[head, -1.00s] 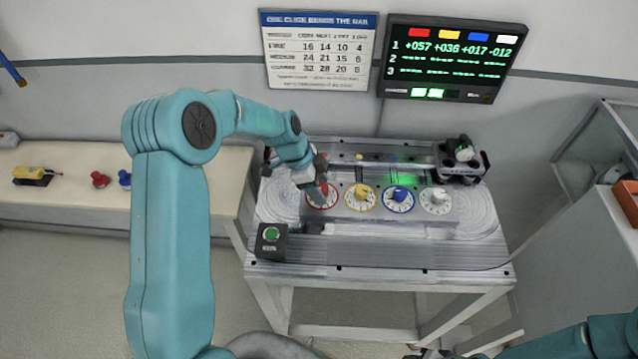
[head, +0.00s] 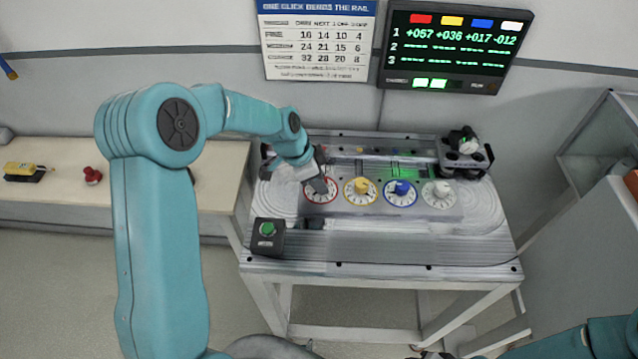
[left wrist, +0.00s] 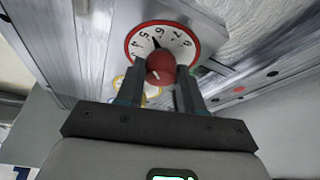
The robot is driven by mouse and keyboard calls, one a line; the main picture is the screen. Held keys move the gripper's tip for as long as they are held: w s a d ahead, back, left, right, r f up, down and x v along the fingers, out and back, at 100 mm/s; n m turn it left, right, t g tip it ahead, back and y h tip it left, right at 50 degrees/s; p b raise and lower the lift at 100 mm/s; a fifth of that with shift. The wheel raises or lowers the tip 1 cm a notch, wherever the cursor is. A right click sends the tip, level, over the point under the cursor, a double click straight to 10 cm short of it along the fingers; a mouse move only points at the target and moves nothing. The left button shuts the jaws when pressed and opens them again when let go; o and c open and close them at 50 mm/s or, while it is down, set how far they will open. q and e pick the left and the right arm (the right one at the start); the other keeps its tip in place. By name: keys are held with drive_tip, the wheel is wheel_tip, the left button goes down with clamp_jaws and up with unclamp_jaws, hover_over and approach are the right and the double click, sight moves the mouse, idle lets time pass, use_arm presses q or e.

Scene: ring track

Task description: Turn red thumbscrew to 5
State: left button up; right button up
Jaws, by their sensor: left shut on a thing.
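The red thumbscrew (left wrist: 160,67) stands at the centre of a white dial with a red rim (left wrist: 131,40). My left gripper (left wrist: 161,72) is shut on it, one finger on each side. The dial's 5, 6, 7 and 8 show in the left wrist view, and a dark pointer lies near the 5 and 6. In the head view, the red-rimmed dial (head: 320,197) is leftmost in the row, and my left gripper (head: 318,186) hides its thumbscrew. Only a dark bit at the bottom edge may be my right gripper (head: 432,354).
Yellow (head: 361,186), blue (head: 402,187) and white (head: 442,188) thumbscrews stand to the right. A box with a green button (head: 267,230) is at the table's front left. A screen (head: 456,50) reads +057 +036 +017 -012 in row 1. A wheeled device (head: 464,152) stands at back right.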

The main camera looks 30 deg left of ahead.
use_arm(q)
drive_tip(key=shift+s+n+t+y+b, duration=0.1)
drive_tip(key=shift+n+t+y+b, duration=0.3)
drive_tip(key=shift+n+b, duration=0.65)
drive_tip(key=shift+n, duration=0.45)
drive_tip(key=o, duration=1)
drive_tip(key=shift+o, duration=0.2)
drive_tip(key=shift+r, duration=0.15)
drive_tip(key=b+v, duration=0.1)
drive_tip(key=v, duration=1.5)
drive_tip(key=shift+s, duration=0.2)
drive_tip(key=shift+r, duration=0.1)
